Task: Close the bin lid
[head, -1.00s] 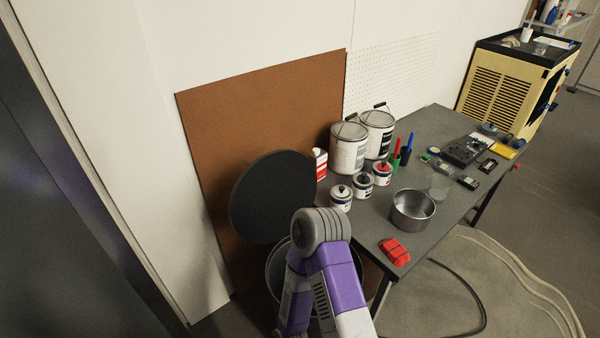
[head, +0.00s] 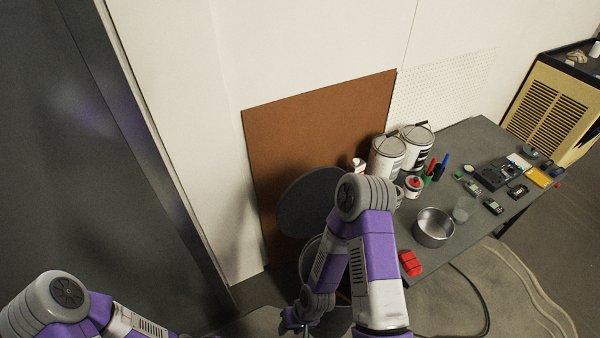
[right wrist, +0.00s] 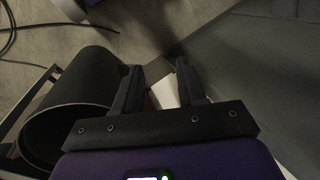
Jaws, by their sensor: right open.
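The bin lid (head: 305,205) is a dark round disc. It stands open, raised above the back of the bin in front of the brown board. The bin (head: 306,258) is below it, and my right arm hides much of its opening and body. In the right wrist view the bin (right wrist: 75,105) is a dark cylinder to the left of the fingers. My right gripper (right wrist: 157,70) is open with nothing between its fingers, beside the bin and apart from the lid. In the head view it is low, near the bottom edge. My left arm shows at bottom left, its gripper out of frame.
A grey table (head: 455,205) stands right of the bin, with paint cans (head: 387,157), a metal bowl (head: 434,228) and a red object (head: 411,263) near its edge. A brown board (head: 320,125) leans on the wall behind. A cable lies on the floor.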

